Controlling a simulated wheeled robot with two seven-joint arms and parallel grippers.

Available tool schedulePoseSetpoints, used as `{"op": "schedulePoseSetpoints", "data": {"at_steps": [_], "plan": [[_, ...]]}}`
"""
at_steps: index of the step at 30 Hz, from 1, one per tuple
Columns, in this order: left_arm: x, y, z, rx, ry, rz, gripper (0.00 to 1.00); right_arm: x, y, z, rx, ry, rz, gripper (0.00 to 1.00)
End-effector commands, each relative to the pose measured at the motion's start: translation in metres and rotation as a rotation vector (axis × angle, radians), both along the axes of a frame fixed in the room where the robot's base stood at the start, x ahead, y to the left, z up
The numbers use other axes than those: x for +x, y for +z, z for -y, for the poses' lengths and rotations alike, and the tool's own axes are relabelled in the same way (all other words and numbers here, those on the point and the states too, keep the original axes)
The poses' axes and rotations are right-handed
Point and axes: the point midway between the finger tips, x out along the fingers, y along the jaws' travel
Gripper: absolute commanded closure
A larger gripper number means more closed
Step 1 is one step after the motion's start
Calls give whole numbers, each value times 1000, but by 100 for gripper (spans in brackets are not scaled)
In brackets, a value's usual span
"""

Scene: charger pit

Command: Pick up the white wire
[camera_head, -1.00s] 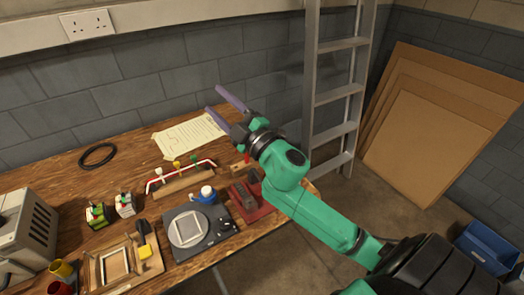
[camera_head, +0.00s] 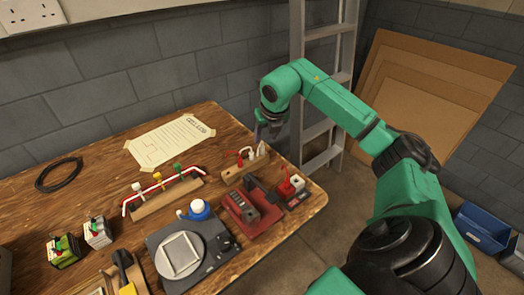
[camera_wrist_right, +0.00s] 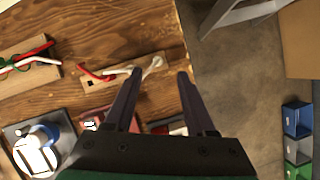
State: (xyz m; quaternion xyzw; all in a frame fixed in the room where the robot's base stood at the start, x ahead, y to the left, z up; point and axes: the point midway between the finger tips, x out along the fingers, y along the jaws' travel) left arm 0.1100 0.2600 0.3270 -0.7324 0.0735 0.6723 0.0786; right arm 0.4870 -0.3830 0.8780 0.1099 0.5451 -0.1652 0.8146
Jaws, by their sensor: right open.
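A short white wire (camera_head: 261,150) stands at the small wooden block (camera_head: 234,170) near the table's right side, beside a short red wire (camera_head: 241,155). In the right wrist view the white wire (camera_wrist_right: 150,67) lies near the block's right end, between the fingertips as seen from above. My right gripper (camera_head: 268,130) is above and just behind the white wire, pointing down. In its wrist view the right gripper (camera_wrist_right: 160,72) has its two dark fingers apart with nothing held. Its fingers are partly hidden in the head view. My left gripper is out of view.
A red device (camera_head: 252,207) and a red-and-white plug (camera_head: 291,185) sit close in front of the block. A wooden rack (camera_head: 168,196) with colored wires is to the left. A paper sheet (camera_head: 169,141) lies behind. A ladder (camera_head: 325,80) stands past the table edge.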

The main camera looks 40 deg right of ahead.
Motion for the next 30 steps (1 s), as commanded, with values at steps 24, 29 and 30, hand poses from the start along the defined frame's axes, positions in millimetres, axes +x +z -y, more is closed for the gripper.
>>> {"op": "schedulePoseSetpoints", "data": {"at_steps": [24, 29, 30], "plan": [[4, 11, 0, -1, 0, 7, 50, 22, -60, 6, 1, 3, 1, 100], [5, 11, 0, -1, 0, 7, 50, 22, -60, 6, 1, 3, 1, 100], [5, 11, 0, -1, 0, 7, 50, 22, -60, 6, 1, 3, 1, 100]]}}
